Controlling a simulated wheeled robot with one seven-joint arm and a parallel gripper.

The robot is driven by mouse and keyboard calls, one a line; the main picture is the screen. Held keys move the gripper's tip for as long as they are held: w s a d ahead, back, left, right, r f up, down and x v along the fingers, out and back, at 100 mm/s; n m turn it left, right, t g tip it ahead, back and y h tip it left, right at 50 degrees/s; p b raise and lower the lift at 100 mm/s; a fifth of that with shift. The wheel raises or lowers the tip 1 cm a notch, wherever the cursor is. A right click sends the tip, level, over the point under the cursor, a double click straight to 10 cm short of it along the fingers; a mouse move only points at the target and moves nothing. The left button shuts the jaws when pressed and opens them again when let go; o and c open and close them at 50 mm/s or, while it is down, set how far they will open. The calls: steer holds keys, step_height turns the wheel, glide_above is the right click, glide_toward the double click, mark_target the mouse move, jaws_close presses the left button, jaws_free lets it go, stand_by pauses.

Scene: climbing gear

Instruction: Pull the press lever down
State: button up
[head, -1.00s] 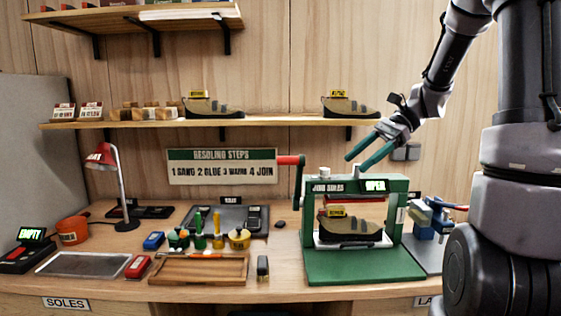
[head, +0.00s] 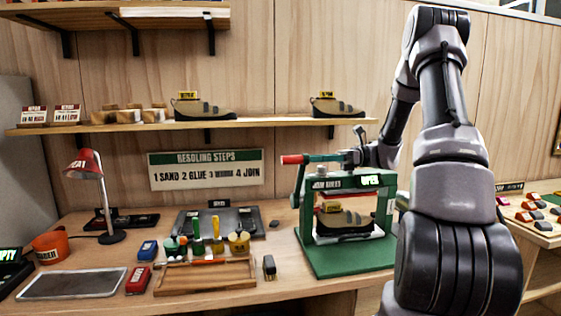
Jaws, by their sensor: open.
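The green press (head: 340,262) stands on the workbench, with a small lit sign on its top bar that appears to read OPEN. A shoe (head: 344,222) sits inside its frame. The press lever (head: 292,159) shows as a red handle, level and pointing left, at the top left of the press. My gripper (head: 312,158) is open above the top bar, its green fingers pointing left. The fingertips are at or very near the right end of the red handle; I cannot tell whether they touch it. My arm hides part of the bench on the right.
A shelf (head: 262,125) with two shoes runs along the wall behind. A red lamp (head: 85,170), glue bottles and a wooden tray (head: 205,288) stand left of the press. Another bench (head: 540,238) with coloured holds is at the right.

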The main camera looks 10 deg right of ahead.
mark_target(287, 160)
steer(key=a, duration=0.9)
jaws_close()
stand_by(1.2)
